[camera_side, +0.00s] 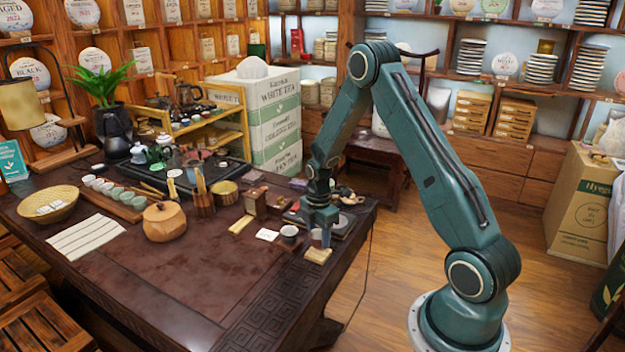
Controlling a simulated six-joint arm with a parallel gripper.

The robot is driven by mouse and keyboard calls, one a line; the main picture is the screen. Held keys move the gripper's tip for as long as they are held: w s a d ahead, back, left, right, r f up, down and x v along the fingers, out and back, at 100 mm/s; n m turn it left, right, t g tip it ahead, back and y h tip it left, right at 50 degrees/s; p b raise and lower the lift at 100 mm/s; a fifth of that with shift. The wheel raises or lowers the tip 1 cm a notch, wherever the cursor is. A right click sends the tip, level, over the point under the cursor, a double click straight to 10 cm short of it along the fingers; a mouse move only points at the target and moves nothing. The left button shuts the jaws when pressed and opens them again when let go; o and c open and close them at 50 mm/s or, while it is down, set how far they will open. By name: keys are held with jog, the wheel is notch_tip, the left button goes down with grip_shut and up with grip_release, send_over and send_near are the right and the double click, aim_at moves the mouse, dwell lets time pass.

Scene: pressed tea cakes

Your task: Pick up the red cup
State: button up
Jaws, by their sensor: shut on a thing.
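My gripper (319,230) points down at the right front part of the dark wooden tea table (160,280). It is shut on a small cup (316,240), which sits between the fingers just above or on a small pale wooden coaster (318,256). The fingers hide part of the cup, and its colour is hard to make out at this size; I cannot clearly see red. I cannot tell whether its base touches the coaster. Another small grey cup (289,234) stands just to the left, apart from the gripper.
A round wooden jar (164,222), a woven basket (48,204) and a row of small cups (118,194) stand to the left. A wooden box (255,203) and a dark tray (343,222) are close to the gripper. The table's front middle is clear.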

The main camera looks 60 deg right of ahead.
notch_tip(320, 180, up, 18)
dwell(0.5)
jog(key=shift+f, duration=0.15)
dwell(0.3)
